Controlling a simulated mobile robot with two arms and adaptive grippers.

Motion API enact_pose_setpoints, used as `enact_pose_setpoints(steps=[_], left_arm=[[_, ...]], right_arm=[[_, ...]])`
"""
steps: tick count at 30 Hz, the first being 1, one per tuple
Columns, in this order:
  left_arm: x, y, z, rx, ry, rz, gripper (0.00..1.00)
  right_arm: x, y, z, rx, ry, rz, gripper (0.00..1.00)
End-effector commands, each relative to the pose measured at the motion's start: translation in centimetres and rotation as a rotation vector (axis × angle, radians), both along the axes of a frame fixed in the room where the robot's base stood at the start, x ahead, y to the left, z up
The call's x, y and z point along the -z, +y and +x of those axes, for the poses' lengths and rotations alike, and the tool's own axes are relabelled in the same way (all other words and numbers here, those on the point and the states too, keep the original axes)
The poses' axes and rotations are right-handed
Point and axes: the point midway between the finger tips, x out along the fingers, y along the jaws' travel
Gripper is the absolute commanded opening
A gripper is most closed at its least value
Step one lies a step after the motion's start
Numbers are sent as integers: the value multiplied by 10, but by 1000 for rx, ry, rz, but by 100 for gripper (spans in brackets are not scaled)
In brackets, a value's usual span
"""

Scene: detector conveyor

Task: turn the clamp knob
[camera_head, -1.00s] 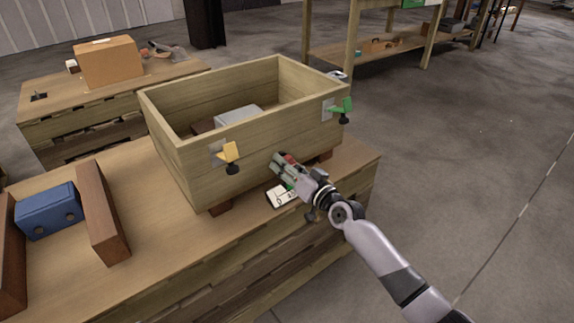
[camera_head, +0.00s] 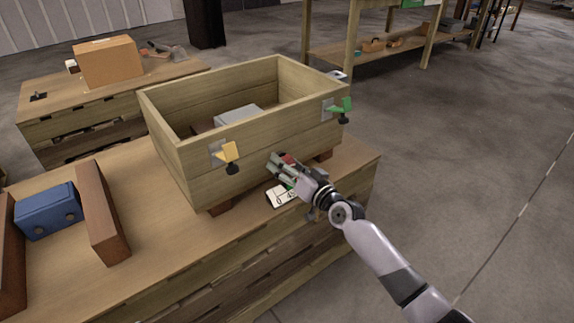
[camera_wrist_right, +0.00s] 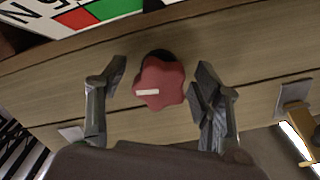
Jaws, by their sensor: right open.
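The clamp knob (camera_wrist_right: 158,83) is a red, lobed knob with a white mark, on the wooden wall of the box in the right wrist view. In the head view a bit of the red knob (camera_head: 288,158) shows by the fingers on the near wall. My right gripper (camera_wrist_right: 158,90) is open, with one finger on each side of the knob and a visible gap to each. It also shows in the head view (camera_head: 279,165). My left gripper is not in view.
The open wooden box (camera_head: 165,113) stands on the workbench (camera_head: 160,265). A yellow clamp (camera_head: 229,152) and a green clamp (camera_head: 341,107) sit on its near wall. A white card (camera_head: 280,196) lies below my right gripper. A blue block (camera_head: 48,210) lies at left between brown blocks (camera_head: 102,212).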

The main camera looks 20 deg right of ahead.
Motion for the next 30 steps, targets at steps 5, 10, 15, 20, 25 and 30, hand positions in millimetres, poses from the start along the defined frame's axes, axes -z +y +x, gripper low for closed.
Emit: enact_pose_setpoints(steps=[5, 10, 15, 20, 25, 30], left_arm=[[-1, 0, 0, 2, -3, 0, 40], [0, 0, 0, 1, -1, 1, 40], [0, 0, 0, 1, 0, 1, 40], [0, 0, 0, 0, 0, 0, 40], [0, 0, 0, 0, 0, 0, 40], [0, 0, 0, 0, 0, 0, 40]], right_arm=[[1, -1, -4, 0, 1, 0, 60], [1, -9, -26, 0, 2, -1, 60], [2, -22, -60, -1, 3, -3, 60], [1, -32, -89, -1, 2, -3, 60], [1, -39, -107, 0, 1, -1, 60], [0, -41, -113, 0, 0, -1, 60]])
